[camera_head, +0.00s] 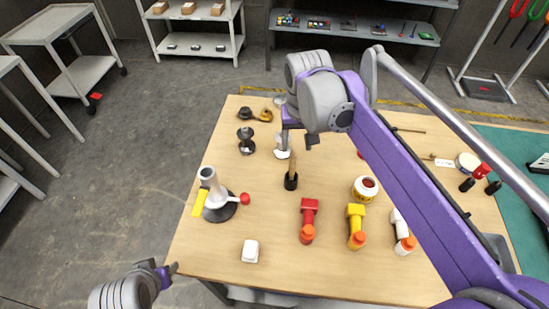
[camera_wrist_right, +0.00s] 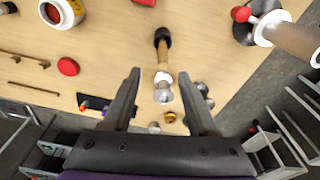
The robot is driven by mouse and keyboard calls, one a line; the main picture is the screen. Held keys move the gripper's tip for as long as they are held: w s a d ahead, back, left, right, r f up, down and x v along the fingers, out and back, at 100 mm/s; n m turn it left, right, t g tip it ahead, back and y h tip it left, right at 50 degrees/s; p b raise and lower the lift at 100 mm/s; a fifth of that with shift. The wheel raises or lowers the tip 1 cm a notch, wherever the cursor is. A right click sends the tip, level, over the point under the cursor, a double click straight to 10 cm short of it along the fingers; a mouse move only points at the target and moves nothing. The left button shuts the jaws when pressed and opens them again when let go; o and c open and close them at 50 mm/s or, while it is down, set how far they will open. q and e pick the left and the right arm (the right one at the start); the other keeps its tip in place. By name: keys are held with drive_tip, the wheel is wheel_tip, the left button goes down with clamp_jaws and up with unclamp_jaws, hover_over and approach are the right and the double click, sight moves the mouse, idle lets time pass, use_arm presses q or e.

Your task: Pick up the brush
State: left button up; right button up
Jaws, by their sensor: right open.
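The brush, with a wooden handle (camera_head: 292,161), stands in a small black cup (camera_head: 291,182) near the middle of the table. In the right wrist view the wooden handle (camera_wrist_right: 162,60) runs from the black cup (camera_wrist_right: 161,36) toward a pale, shiny part that shows between my fingers. I cannot tell whether that part belongs to the brush. My right gripper (camera_head: 297,138) is open above and behind the brush; its fingers (camera_wrist_right: 159,80) show apart with nothing held. My left gripper (camera_head: 163,272) is low at the left, off the table's near-left corner; its jaw opening is unclear.
A white stand with a yellow part (camera_head: 213,195) is left of the brush, and a dark spool (camera_head: 246,141) is behind it. Red (camera_head: 308,220) and yellow (camera_head: 356,227) bottles and a white jar (camera_head: 365,189) are to the right. A small white block (camera_head: 250,251) sits in front.

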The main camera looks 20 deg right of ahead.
sight(295, 154)
drive_tip(key=shift+w+a+r, duration=0.1)
drive_tip(key=shift+w+a, duration=0.05)
drive_tip(key=shift+w, duration=0.3)
drive_tip(key=shift+w+f, duration=0.1)
drive_tip(key=shift+f, duration=0.1)
drive_tip(key=f, duration=0.4)
drive_tip(key=shift+d+f, duration=0.25)
drive_tip(key=shift+f, duration=0.05)
wheel_tip(295, 154, down, 6)
drive_tip(key=shift+w+a+r, duration=0.1)
drive_tip(key=shift+a+r, duration=0.05)
clamp_jaws()
